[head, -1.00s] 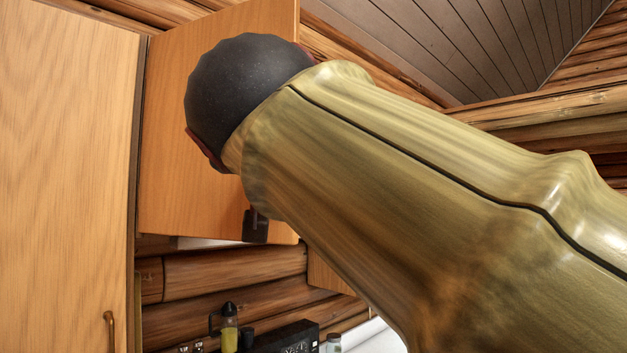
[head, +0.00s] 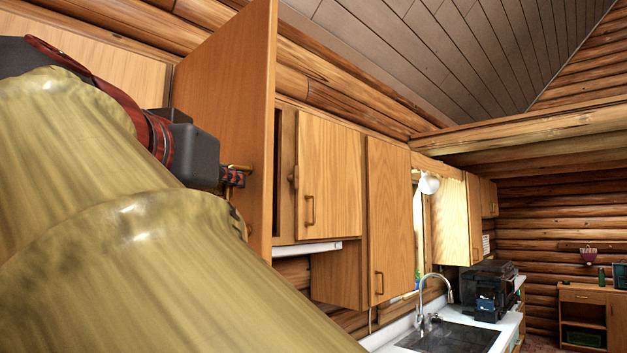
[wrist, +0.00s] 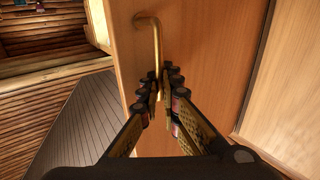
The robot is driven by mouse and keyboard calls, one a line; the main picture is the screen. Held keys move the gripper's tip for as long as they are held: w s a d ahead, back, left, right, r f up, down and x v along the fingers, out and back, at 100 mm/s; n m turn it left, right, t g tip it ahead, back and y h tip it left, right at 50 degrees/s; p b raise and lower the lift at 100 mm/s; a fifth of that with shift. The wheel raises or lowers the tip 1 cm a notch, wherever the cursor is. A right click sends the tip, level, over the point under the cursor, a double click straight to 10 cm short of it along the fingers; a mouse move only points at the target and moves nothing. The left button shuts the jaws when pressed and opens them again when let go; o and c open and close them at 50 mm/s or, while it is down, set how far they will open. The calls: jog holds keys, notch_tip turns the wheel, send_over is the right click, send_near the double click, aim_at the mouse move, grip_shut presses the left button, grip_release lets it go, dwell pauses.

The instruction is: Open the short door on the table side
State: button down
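A wooden cabinet door (head: 225,90) stands swung out from the wall cabinets at the left of the head view, its edge toward the right. Its brass bar handle (wrist: 156,40) shows in the wrist view, and part of it shows in the head view (head: 238,167). My gripper (wrist: 162,88) has its two fingers closed around the lower part of this handle, with the bar between the tips. In the head view my gripper (head: 232,178) is at the door, partly hidden by my arm. The lower part of the door is hidden behind my arm.
Shut wall cabinets with a short door (head: 332,180) and a taller door (head: 389,220) stand to the right. Below are a sink (head: 450,336), a tap (head: 434,290) and a dark appliance (head: 490,288). A wooden cabinet (head: 583,312) stands at the far right.

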jog(key=shift+f, duration=0.15)
jog(key=c, duration=2.1)
grip_release()
jog(key=shift+o, duration=0.2)
jog(key=shift+w+d, duration=0.1)
jog(key=shift+d, duration=0.05)
